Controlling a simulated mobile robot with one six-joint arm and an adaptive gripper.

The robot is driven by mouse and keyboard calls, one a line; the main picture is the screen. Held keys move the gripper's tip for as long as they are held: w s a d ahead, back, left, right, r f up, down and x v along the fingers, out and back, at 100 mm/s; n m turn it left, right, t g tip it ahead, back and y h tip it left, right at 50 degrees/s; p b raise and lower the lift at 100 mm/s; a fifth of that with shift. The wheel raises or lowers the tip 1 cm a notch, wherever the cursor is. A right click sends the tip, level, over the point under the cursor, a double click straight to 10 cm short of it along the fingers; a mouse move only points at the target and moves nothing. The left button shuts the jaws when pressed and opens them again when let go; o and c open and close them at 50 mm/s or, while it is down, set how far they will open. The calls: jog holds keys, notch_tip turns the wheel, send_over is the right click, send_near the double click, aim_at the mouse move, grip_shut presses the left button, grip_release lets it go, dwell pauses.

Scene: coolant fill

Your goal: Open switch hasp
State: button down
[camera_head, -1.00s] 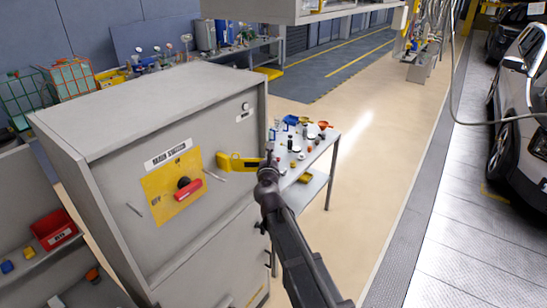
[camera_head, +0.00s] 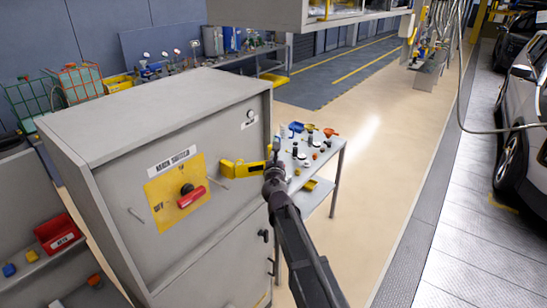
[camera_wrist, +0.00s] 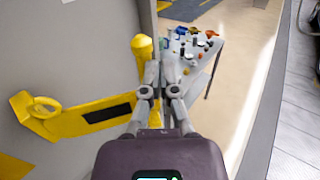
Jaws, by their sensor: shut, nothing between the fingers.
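The yellow switch hasp (camera_head: 245,169) is at the right side of the grey cabinet front, to the right of the red rotary switch handle (camera_head: 191,197) on its yellow plate (camera_head: 164,204). In the wrist view the hasp (camera_wrist: 75,119) is a yellow strap with a ring at its left end and a dark slot; a rounded yellow post (camera_wrist: 143,46) stands at its right end. My gripper (camera_head: 276,150) is at the hasp's right end, by the cabinet's edge. In the wrist view its fingers (camera_wrist: 160,65) are shut and empty, just right of the post; contact is unclear.
The grey cabinet (camera_head: 150,110) fills the left. A small table (camera_head: 325,170) with several funnels and caps stands behind my gripper. A thin rod (camera_head: 219,183) sticks out of the cabinet near the hasp. The floor to the right is clear up to the parked car (camera_head: 525,150).

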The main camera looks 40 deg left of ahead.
dwell(0.3)
jog(key=s+d, duration=0.2)
jog(key=d, duration=0.4)
jog(key=s+d, duration=0.2)
jog(key=d, duration=0.5)
jog(key=shift+s, duration=0.35)
jog(key=shift+d, duration=0.1)
